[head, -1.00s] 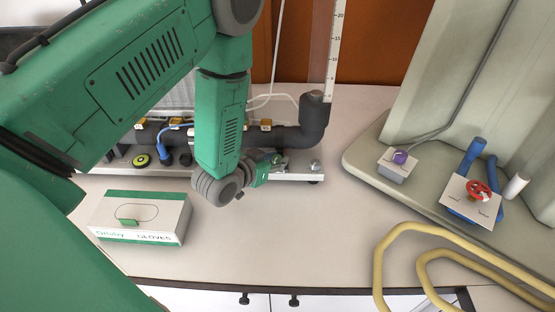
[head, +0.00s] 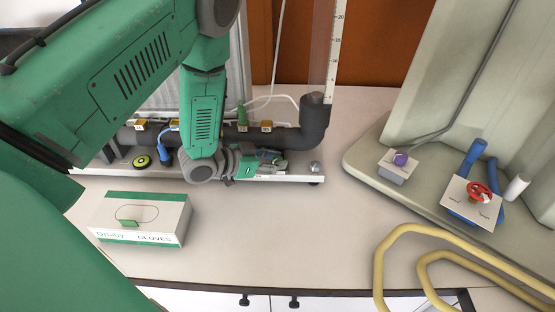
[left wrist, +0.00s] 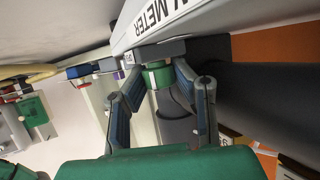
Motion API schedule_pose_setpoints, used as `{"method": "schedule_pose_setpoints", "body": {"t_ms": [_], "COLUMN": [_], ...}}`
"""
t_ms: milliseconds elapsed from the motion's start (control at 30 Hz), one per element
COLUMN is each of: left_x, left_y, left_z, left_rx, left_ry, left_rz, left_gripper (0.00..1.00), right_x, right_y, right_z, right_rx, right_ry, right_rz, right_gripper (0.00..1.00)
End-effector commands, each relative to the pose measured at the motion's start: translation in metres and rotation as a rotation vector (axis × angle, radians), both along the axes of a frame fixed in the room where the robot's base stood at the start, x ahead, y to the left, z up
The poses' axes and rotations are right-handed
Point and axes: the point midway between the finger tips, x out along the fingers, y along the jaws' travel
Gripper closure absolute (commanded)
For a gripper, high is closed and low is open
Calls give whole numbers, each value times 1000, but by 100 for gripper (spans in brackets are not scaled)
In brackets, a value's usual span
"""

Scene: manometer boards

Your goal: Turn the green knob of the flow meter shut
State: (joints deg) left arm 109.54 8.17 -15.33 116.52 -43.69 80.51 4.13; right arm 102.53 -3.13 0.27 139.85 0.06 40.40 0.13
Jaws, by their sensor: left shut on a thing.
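The green knob (left wrist: 158,77) of the flow meter shows in the left wrist view, just under a board edge lettered "METER" (left wrist: 160,18). The two fingers of my left gripper (left wrist: 160,90) are on either side of it, shut on it. In the head view my left gripper (head: 268,166) is at the front rail of the pipe stand (head: 303,177). There the knob is mostly hidden by the gripper, so its turned position cannot be read. My right gripper is not in view.
A glove box (head: 140,218) lies on the bench in front of my left arm. A dark pipe (head: 315,122) bends upward beside the scale (head: 334,50). On the right are a red valve wheel (head: 479,192), a purple knob (head: 400,158) and a yellow hose (head: 400,232). The mid-bench is clear.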

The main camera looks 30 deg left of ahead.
Motion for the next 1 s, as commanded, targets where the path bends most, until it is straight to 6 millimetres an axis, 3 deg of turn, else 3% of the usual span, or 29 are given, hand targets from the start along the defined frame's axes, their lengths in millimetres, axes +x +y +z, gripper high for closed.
{"method": "schedule_pose_setpoints", "body": {"t_ms": [200,233,267,667,1000], "left_x": [0,0,0,-3,-45], "left_y": [1,1,1,5,26], "left_z": [0,0,0,4,21], "left_rx": [2,2,2,3,0], "left_ry": [0,0,0,-5,1], "left_rz": [4,4,4,6,4], "left_gripper": [100,68,57,56,56], "right_x": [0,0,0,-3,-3], "right_y": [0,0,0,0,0], "right_z": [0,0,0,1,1], "right_rx": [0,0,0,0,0], "right_ry": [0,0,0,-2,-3], "right_rz": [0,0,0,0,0], "right_gripper": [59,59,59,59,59]}}
